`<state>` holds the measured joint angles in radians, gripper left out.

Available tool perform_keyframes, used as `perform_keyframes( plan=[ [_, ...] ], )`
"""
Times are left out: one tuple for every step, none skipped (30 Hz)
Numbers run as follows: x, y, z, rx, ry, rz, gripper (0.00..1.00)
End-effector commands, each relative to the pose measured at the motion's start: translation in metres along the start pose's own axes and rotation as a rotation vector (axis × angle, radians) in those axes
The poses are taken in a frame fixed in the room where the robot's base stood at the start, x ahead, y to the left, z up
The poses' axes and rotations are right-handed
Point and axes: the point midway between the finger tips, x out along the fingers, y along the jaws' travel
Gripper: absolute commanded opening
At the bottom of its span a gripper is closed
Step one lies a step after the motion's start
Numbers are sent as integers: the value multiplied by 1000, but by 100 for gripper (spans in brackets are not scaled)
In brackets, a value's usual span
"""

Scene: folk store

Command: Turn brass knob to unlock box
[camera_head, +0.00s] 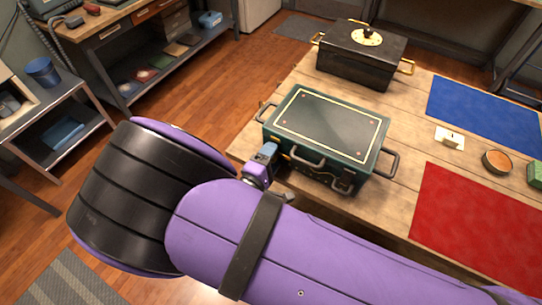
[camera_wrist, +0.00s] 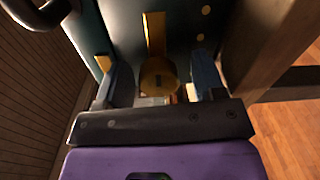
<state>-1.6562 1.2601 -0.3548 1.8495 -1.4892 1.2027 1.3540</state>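A dark green box (camera_head: 326,130) with a gold-lined black lid and dark handles stands on the wooden table, its lid closed. In the wrist view, a round brass knob (camera_wrist: 158,76) with a small dark slot shows on its dark green face, below an upright brass strip (camera_wrist: 155,33). My gripper (camera_wrist: 162,78) is open, with one blue finger on each side of the knob. Gaps show between knob and fingers; I cannot tell its depth from the knob. In the head view, my gripper (camera_head: 266,156) is at the green box's near left side, and the knob is hidden.
A black box (camera_head: 360,58) with brass handles and a round dial stands behind. Shelves stand left.

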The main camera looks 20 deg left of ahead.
Motion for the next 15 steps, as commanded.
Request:
perform_keyframes(
  plan=[
    [0,0,0,0,0,1,63],
    [0,0,0,0,0,1,63],
    [0,0,0,0,0,1,63],
    [0,1,0,0,0,1,63],
    [0,1,0,0,0,1,63],
    [0,1,0,0,0,1,63],
    [0,1,0,0,0,1,63],
    [-1,1,0,0,0,2,63],
    [-2,1,0,0,1,1,63],
    [-4,1,0,0,1,1,63],
    [-6,1,-1,0,1,1,63],
    [-11,1,-1,0,2,1,63],
    [-15,1,-1,0,3,1,63],
    [-20,1,-1,0,3,1,63],
    [-26,1,-1,1,3,1,63]
  ],
)
